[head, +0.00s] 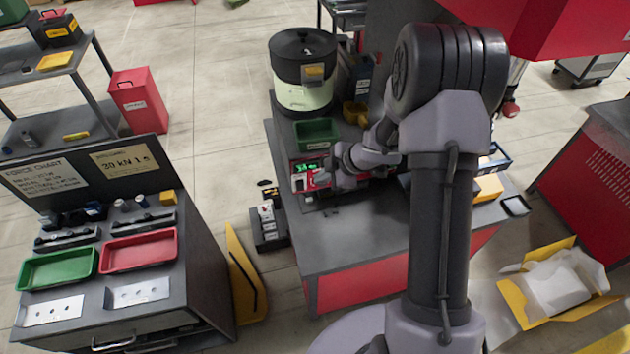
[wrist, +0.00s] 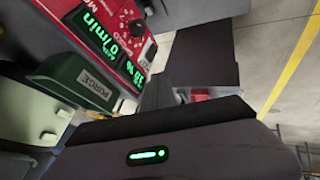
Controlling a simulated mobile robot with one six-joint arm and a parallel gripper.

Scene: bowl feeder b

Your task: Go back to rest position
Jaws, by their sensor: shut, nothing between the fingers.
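My arm reaches over the grey-topped bench (head: 340,245) in the head view. My gripper (head: 318,180) is at the front of a small red control box (head: 302,184) with a lit green display. The gripper is shut with nothing held; its fingertips are small and partly hidden in the head view. In the wrist view the red control box (wrist: 118,50) shows close up at the upper left, with green readouts. I cannot tell whether the fingers touch the box.
A black-lidded bowl feeder (head: 303,85) and a green bin (head: 316,132) stand behind the box. The wrist view shows the green PURGE bin (wrist: 80,82). A yellow floor sign (head: 245,275) stands left of the bench. An open carton (head: 555,285) lies at right.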

